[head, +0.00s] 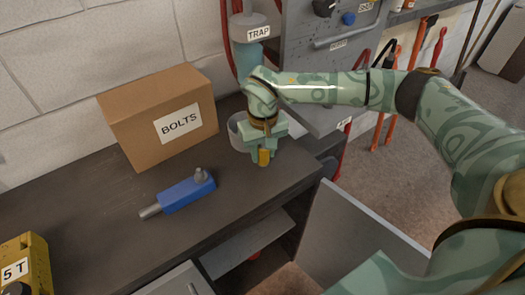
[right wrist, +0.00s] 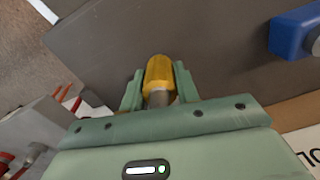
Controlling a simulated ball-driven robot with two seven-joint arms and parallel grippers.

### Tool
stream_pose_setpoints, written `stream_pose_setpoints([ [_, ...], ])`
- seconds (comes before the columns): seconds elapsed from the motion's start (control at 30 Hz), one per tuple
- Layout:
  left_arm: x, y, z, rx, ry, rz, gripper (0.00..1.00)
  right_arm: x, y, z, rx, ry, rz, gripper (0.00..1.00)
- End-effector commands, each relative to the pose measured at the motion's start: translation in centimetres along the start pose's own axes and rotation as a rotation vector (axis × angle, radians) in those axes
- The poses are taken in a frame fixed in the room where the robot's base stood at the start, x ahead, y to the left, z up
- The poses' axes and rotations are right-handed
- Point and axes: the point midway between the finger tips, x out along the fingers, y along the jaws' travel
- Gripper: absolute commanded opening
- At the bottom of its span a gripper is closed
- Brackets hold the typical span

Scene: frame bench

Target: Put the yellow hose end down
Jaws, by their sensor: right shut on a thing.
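The yellow hose end (head: 263,158) is a short yellow cylinder near the bench's right front corner. My right gripper (head: 264,147) points down and is shut on it. The right wrist view shows the yellow hose end (right wrist: 159,72) between the two fingers of my right gripper (right wrist: 157,85), with a grey part of it nearer the palm. I cannot tell whether its lower end touches the bench top. My left gripper is not in view.
On the dark bench (head: 95,215) stand a cardboard box marked BOLTS (head: 160,117), a blue tool (head: 187,191) and a grey round container (head: 238,130) close behind my gripper. A yellow block (head: 24,262) is at lower left. An open cabinet door (head: 350,240) hangs below.

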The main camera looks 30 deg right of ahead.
Motion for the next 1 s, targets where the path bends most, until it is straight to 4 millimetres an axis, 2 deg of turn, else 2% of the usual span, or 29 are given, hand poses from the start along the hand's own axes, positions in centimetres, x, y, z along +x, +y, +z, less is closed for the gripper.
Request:
stream_pose_setpoints([
  [0.2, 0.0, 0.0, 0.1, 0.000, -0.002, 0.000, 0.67, 0.2, 0.0, 0.0, 0.000, 0.000, 0.000, 0.04],
  [0.23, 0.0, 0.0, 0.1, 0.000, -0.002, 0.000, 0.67, 0.2, 0.0, 0.0, 0.000, 0.000, 0.000, 0.39],
  [0.3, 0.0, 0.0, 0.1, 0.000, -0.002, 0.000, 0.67, 0.2, 0.0, 0.0, 0.000, 0.000, 0.000, 0.53],
  [0.57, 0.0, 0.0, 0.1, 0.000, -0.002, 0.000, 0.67, 0.1, 0.0, 0.0, 0.000, 0.000, 0.000, 0.53],
  [0.67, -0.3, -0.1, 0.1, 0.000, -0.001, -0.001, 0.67, -0.8, 0.0, -0.1, 0.000, 0.003, -0.001, 0.53],
  [0.77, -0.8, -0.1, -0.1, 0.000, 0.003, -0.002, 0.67, -2.6, 0.0, -0.1, 0.001, 0.005, -0.001, 0.53],
  [1.0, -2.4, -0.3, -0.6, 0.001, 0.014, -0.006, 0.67, -8.5, 0.0, -0.1, 0.000, 0.007, -0.001, 0.53],
])
